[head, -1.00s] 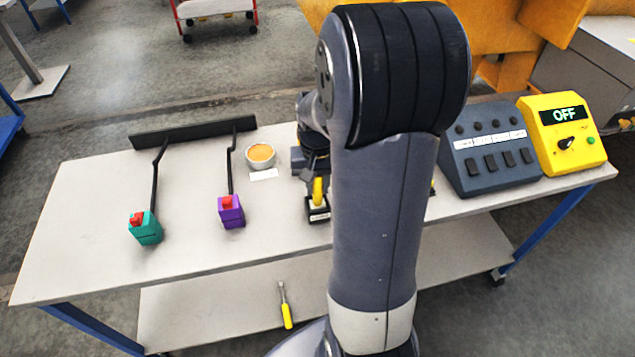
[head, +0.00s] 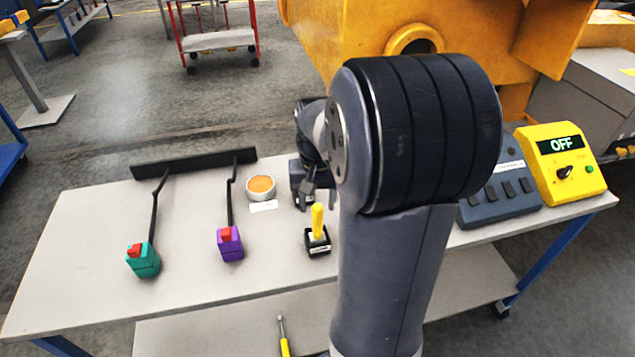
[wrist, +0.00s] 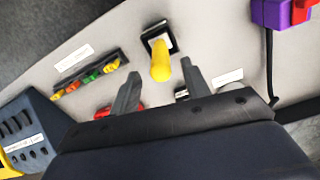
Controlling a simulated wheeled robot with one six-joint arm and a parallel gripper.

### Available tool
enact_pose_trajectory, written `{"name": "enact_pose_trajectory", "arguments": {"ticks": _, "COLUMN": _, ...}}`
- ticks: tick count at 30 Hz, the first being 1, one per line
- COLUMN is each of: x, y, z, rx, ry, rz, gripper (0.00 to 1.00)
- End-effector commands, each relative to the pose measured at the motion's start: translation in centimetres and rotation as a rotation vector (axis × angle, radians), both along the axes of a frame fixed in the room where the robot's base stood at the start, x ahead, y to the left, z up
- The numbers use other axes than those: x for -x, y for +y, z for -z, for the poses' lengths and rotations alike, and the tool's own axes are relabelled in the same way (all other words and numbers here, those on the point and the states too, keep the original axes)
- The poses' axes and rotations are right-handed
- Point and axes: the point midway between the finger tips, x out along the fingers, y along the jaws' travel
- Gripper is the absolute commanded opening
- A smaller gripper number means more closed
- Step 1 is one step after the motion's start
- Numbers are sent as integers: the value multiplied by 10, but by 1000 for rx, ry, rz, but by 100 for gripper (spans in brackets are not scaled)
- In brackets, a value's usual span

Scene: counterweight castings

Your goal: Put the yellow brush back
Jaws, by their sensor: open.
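The yellow brush (head: 317,220) stands handle up in a small black holder (head: 318,250) with a white label, near the middle of the table. Its bristle end is hidden. In the wrist view the yellow handle (wrist: 160,66) rises from the black square holder (wrist: 148,38) and points toward the camera. My gripper (head: 320,196) is open and empty, just behind and above the handle top in the head view. In the wrist view the fingers of my gripper (wrist: 160,72) are spread on either side of the handle, with gaps between.
Teal (head: 143,260) and purple (head: 230,245) blocks with black rods, an orange-filled dish (head: 261,187) and a yellow OFF box (head: 565,170) are on the table. A rack of coloured pieces (wrist: 90,77) shows by wrist. A yellow-handled tool (head: 284,345) lies on the lower shelf.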

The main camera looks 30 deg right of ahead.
Motion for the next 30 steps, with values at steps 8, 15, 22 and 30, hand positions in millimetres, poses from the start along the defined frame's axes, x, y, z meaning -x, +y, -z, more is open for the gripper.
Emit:
{"name": "enact_pose_trajectory", "arguments": {"ticks": 8, "x": 0, "y": 0, "z": -53, "rx": 1, "ry": -2, "rz": 0, "gripper": 45}}
{"name": "enact_pose_trajectory", "arguments": {"ticks": 15, "x": 0, "y": 0, "z": -68, "rx": 0, "ry": 0, "rz": 0, "gripper": 45}}
{"name": "enact_pose_trajectory", "arguments": {"ticks": 22, "x": 1, "y": 0, "z": -68, "rx": 0, "ry": 1, "rz": 0, "gripper": 45}}
{"name": "enact_pose_trajectory", "arguments": {"ticks": 30, "x": 0, "y": 0, "z": -67, "rx": 0, "ry": 1, "rz": 0, "gripper": 45}}
